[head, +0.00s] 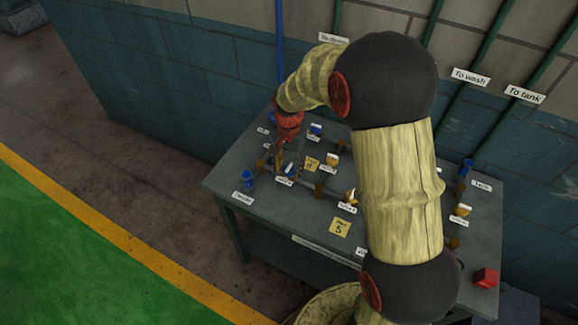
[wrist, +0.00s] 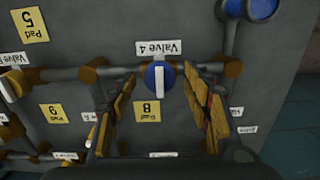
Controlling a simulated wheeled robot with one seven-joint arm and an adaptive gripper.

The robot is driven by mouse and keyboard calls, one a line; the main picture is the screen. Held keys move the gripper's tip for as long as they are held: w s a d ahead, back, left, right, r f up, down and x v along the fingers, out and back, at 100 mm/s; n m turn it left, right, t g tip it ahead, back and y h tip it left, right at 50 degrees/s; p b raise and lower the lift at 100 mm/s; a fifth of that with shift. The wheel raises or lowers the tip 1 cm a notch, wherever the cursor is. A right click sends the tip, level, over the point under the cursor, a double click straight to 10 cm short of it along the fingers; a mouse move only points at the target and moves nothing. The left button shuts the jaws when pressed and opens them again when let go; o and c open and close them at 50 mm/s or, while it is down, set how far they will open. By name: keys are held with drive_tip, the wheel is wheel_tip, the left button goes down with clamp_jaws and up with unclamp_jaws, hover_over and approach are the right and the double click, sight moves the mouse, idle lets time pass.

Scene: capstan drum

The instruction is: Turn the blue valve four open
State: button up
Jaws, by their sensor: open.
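The blue valve four (wrist: 152,78) is a round blue knob with a white bar across it, just below the "Valve 4" label (wrist: 158,48) in the wrist view. Its white bar stands upright in that view, across the line of the pipe. My gripper (wrist: 160,82) is open, with one wooden-looking finger on each side of the knob and a gap on both sides. I cannot tell how far the fingertips are above the panel. In the head view my gripper (head: 287,160) is over the left part of the bench, and blue valve four (head: 289,170) shows partly beside it.
A grey bench (head: 285,217) carries brown pipe fittings, other valves and yellow pads, including Pad 5 (head: 339,228). A blue funnel-like piece (head: 247,178) stands at its left end. A red block (head: 486,277) lies at the right. The tiled wall is behind.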

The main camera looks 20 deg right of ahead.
drive_tip(key=shift+c, duration=0.8)
drive_tip(key=c, duration=1)
drive_tip(key=shift+n, duration=0.3)
drive_tip(key=n+p, duration=0.2)
drive_tip(key=n, duration=0.1)
drive_tip(key=shift+r+p, duration=0.15)
drive_tip(key=shift+p, duration=0.25)
drive_tip(key=n+p, duration=0.2)
drive_tip(key=n, duration=0.3)
drive_tip(key=n+p, duration=0.1)
drive_tip(key=n, duration=0.3)
drive_tip(key=shift+p, duration=0.4)
drive_tip(key=n+p, duration=0.1)
drive_tip(key=n, duration=0.4)
drive_tip(key=shift+n, duration=0.3)
